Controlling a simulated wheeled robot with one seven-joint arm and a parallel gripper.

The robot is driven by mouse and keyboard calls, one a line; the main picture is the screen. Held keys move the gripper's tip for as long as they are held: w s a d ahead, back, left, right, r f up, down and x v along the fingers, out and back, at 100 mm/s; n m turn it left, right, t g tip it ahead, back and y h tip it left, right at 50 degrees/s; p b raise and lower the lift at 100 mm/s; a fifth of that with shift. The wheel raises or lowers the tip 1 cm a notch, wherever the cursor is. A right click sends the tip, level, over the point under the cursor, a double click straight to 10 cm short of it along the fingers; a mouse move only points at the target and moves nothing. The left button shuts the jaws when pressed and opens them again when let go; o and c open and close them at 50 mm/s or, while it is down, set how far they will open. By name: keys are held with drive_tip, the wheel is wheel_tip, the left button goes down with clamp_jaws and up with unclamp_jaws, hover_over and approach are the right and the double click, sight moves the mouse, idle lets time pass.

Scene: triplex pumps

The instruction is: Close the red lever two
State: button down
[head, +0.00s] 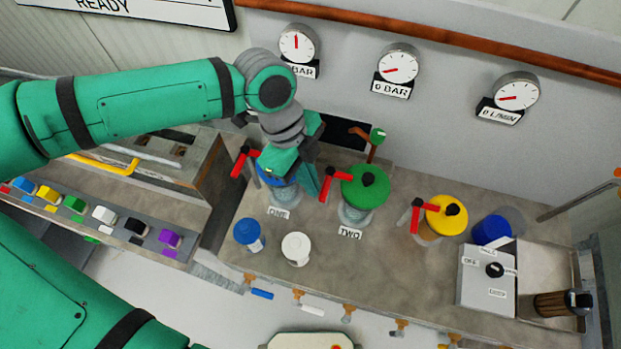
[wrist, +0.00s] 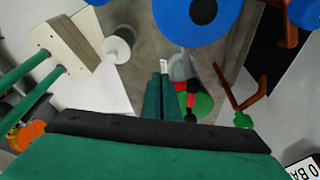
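The red lever of pump two (head: 335,175) sticks out to the left of the green pump lid (head: 364,187), above the label TWO. My gripper (head: 312,180) hangs between the blue lid of pump one (head: 270,175) and this lever, close to its left side. In the wrist view my two green fingers (wrist: 160,90) lie together with nothing visible between them. The red and black lever (wrist: 185,100) is just right of the fingers, with part of the green lid (wrist: 204,104) behind it. I cannot tell whether they touch.
Another red lever (head: 242,162) stands at pump one, and one (head: 416,215) at the yellow-lidded pump (head: 446,216). A pipe with a green fitting (head: 378,135) rises behind pump two. Blue (head: 248,233) and white (head: 296,248) cylinders stand in front.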

idle(0.5)
drive_tip(key=w+a+r, duration=0.2)
drive_tip(key=a+r, duration=0.4)
drive_tip(key=r, duration=0.4)
drive_tip(key=shift+a+r, duration=0.2)
drive_tip(key=shift+a, duration=0.15)
